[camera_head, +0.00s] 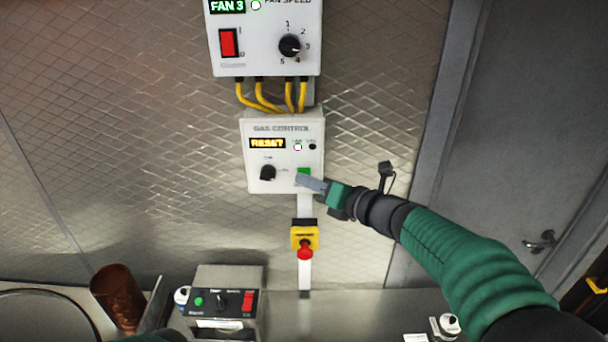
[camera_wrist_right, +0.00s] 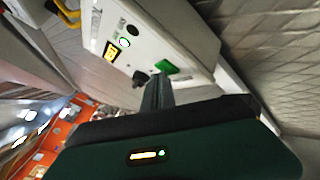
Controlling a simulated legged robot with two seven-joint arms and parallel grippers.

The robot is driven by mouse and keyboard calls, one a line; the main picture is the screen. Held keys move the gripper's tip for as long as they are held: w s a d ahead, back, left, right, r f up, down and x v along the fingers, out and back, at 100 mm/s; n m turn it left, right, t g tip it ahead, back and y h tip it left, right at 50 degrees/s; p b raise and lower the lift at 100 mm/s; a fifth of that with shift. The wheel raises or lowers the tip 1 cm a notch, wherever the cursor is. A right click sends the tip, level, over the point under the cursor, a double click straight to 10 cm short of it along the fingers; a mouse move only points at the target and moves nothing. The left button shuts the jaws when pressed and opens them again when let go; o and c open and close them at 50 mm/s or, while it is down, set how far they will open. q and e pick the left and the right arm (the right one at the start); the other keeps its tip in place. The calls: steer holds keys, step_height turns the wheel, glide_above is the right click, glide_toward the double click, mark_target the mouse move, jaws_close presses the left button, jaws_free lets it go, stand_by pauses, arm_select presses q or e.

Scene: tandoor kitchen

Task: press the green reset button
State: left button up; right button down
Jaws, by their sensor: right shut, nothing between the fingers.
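The green button (camera_head: 304,172) is on the lower right of the white gas control box (camera_head: 258,183) on the wall. The box has a lit RESET display (camera_head: 267,143), a black knob (camera_head: 268,172) and a lit indicator. My right gripper (camera_head: 300,181) is shut and empty, its tips at the lower edge of the green button in the head view. In the right wrist view the green button (camera_wrist_right: 166,67) shows just beyond the shut fingers (camera_wrist_right: 158,84). I cannot tell whether the tips touch it. My left gripper is not in view.
A fan speed box (camera_head: 266,45) hangs above, joined by yellow cables (camera_head: 265,95). A red emergency button (camera_head: 305,250) on a yellow housing sits below. A counter with a small control unit (camera_head: 222,303) and a copper cup (camera_head: 117,294) lies at the bottom. A grey door (camera_head: 525,130) stands right.

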steer(key=shift+w, duration=0.15)
stand_by(0.4)
steer(key=shift+s+b, duration=0.65)
steer(key=shift+s, duration=0.2)
steer(key=s+b, duration=0.2)
steer(key=s, duration=0.3)
